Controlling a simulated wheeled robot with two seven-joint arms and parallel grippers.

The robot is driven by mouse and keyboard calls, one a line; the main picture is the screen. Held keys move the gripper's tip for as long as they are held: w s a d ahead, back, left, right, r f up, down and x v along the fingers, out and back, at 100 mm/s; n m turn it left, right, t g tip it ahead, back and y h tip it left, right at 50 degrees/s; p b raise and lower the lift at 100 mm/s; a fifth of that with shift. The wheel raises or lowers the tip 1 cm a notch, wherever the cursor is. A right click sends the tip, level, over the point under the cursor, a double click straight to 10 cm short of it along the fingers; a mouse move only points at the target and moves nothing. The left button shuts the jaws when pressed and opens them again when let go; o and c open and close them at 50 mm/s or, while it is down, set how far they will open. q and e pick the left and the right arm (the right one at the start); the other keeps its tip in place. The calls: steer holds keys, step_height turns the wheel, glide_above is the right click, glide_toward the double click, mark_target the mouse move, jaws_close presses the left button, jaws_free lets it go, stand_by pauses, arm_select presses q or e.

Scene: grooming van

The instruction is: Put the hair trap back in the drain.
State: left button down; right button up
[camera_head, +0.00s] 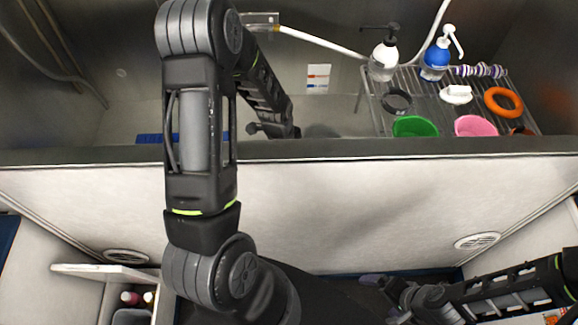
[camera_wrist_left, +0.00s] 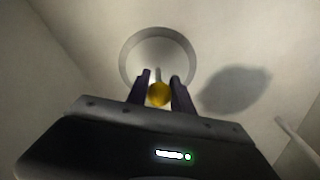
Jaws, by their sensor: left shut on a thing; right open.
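The hair trap's yellow knob (camera_wrist_left: 159,94) is between the two dark fingers of my left gripper (camera_wrist_left: 161,76), which are shut on it. A thin post runs from the knob toward the middle of a pale round shape with a grey rim (camera_wrist_left: 128,62). I cannot tell whether this rim is the trap's or the drain's. In the head view my left arm reaches over the tub wall, and its gripper is largely hidden behind the wall. My right gripper (camera_head: 388,287) is open and empty, low outside the tub. No separate drain can be made out.
The tub's front wall (camera_head: 400,150) crosses the view under my left arm. A wire rack (camera_head: 430,95) at the right holds two pump bottles, cups and an orange ring. A blue strip (camera_head: 150,138) lies left of my arm. A dark oval shadow (camera_wrist_left: 235,90) falls on the tub floor.

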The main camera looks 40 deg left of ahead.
arm_select(q)
steer(key=c, duration=1)
jaws_free()
steer(key=shift+c, duration=0.2)
steer(key=shift+s+a+r, duration=0.1)
steer(key=shift+a+r, duration=0.05)
steer(key=shift+r, duration=1.15)
steer(key=shift+s+a+r, duration=0.1)
steer(key=shift+a+r, duration=0.05)
steer(key=shift+r, duration=1.15)
steer(key=shift+s+a+r, duration=0.1)
steer(key=shift+a+r, duration=0.05)
steer(key=shift+r, duration=1.15)
steer(key=shift+w, duration=0.15)
